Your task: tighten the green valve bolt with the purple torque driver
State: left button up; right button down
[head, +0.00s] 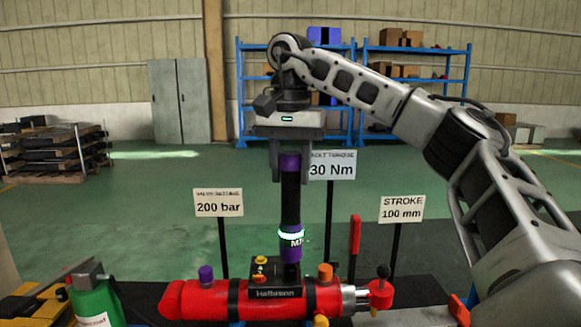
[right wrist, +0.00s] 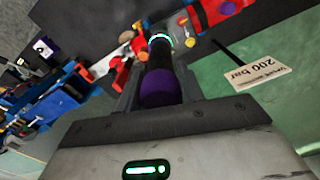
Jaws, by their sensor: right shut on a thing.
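My right gripper (head: 290,178) is shut on the purple torque driver (head: 291,205) and holds it upright. The driver has a purple top, a black shaft, a lit green-white ring and a purple lower band. Its lower end stands at the black valve block (head: 264,271) on the red cylinder (head: 195,299); I cannot tell whether it touches. In the right wrist view the driver (right wrist: 159,75) runs away from the gripper towards the red cylinder (right wrist: 222,12). The green valve bolt cannot be made out; the driver or block may hide it. My left gripper is not in view.
Purple (head: 206,274) and orange (head: 325,271) caps and a yellow knob (head: 260,261) stick up close by. Signs reading 200 bar (head: 218,203), 30 Nm (head: 332,168) and 100 mm (head: 402,209) stand behind. A green bottle (head: 95,304) is at front left.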

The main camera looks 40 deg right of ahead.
aim_at(290, 153)
jog(key=shift+p, duration=0.7)
dwell(1.4)
dwell(0.4)
jog(key=shift+r, duration=2.6)
